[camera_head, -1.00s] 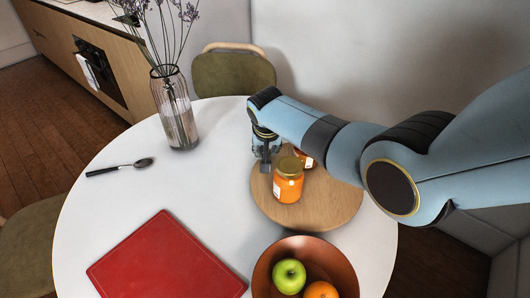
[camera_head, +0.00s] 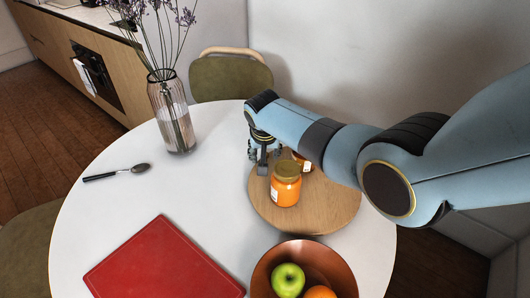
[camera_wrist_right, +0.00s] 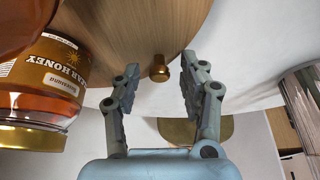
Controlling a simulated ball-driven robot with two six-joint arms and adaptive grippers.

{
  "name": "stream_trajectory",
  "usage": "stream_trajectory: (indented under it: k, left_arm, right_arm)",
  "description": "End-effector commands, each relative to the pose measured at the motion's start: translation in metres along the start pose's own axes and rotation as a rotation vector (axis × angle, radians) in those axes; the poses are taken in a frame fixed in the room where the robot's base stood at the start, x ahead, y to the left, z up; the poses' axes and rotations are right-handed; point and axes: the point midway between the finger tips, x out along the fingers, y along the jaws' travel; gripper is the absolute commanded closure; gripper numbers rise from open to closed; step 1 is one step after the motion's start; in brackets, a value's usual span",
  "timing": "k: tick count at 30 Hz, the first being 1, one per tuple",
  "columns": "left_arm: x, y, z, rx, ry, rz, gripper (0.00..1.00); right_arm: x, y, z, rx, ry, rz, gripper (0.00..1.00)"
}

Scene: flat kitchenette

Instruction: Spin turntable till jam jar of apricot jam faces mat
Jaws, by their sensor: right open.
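The round wooden turntable (camera_head: 325,215) stands on the white table. An orange jar (camera_head: 287,190) with a gold lid stands on it, its pale label turned to the left; I cannot read it. A second jar (camera_head: 304,162) behind it is mostly hidden by my arm. The wrist view shows a honey jar (camera_wrist_right: 45,90) at the left, and a brass knob (camera_wrist_right: 158,70) at the turntable's rim. My right gripper (camera_head: 264,157) is open at the turntable's far left edge, fingers either side of the knob. The red mat (camera_head: 165,262) lies at the front left. My left gripper is out of view.
A copper bowl (camera_head: 335,258) with a green apple (camera_head: 288,280) and an orange fruit (camera_head: 319,292) stands close in front of the turntable. A glass vase (camera_head: 171,115) and a spoon (camera_head: 118,173) are at the left.

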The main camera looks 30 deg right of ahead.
Motion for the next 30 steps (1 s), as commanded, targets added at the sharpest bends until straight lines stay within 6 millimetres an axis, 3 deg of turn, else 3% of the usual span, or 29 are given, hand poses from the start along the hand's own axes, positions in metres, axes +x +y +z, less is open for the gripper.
stream_trajectory:
  k: [8, 22, 30]
  left_arm:
    - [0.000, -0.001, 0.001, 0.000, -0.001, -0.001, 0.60]
    - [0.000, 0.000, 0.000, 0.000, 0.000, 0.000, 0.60]
    - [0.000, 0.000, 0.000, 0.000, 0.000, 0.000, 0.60]
  right_arm:
    - [-0.013, 0.000, 0.000, 0.000, 0.000, 0.000, 0.57]
    - [-0.099, -0.001, 0.000, 0.000, 0.001, -0.002, 0.57]
    - [-0.120, 0.000, 0.000, 0.000, 0.000, 0.000, 0.57]
